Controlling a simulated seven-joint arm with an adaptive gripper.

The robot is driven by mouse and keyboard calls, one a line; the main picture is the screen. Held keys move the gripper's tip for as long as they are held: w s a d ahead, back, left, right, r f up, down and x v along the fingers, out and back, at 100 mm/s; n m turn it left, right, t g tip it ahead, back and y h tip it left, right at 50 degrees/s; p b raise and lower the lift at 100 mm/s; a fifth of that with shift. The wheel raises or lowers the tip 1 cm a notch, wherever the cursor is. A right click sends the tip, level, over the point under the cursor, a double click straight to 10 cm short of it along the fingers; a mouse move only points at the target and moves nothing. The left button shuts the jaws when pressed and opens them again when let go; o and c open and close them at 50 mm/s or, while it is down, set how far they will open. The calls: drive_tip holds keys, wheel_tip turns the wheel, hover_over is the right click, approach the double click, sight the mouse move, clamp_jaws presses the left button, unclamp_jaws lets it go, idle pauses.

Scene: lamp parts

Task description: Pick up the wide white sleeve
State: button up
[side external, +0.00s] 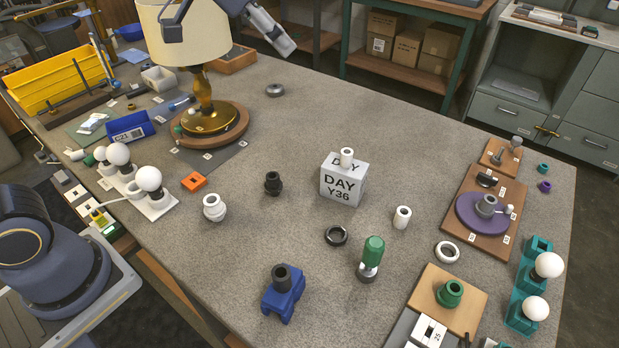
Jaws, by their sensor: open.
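Several white hollow pieces stand on the grey table. The widest sleeve-like one (213,208) is upright at the left of centre, with a stepped body and an open top. A narrower white sleeve (402,217) stands upright right of centre, and a small white sleeve (346,158) stands on a grey block (343,184) marked DAY Y36. A flat white ring (447,252) lies further right. Which one the task names is not certain. My gripper (228,36) is at the top edge, partly cut off, open, high in front of the lampshade and apart from all of these.
The lamp (205,95) stands at the back left. White bulbs on a white base (155,200) stand near the left sleeve, with an orange part (194,182) beside it. A blue stand (284,297), a green-topped part (372,256) and dark fitting (272,183) stand around the centre.

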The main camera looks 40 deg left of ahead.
drive_tip(key=w+d+f+m+g+h, duration=0.1)
drive_tip(key=w+d+f+m, duration=0.1)
drive_tip(key=w+d+f, duration=0.55)
drive_tip(key=m+g, duration=0.2)
drive_tip(key=g, duration=0.1)
hover_over(404, 212)
drive_tip(key=s+a, duration=0.4)
wheel_tip(404, 212, down, 16)
drive_tip(key=shift+h, duration=0.3)
drive_tip(key=x, duration=1)
drive_tip(key=shift+s+f, duration=0.1)
drive_tip(key=shift+s, duration=0.2)
drive_tip(key=x, duration=0.5)
drive_tip(key=shift+w+f, duration=0.1)
drive_tip(key=shift+f, duration=0.25)
drive_tip(key=c, duration=1.1)
drive_tip(key=shift+r, duration=0.1)
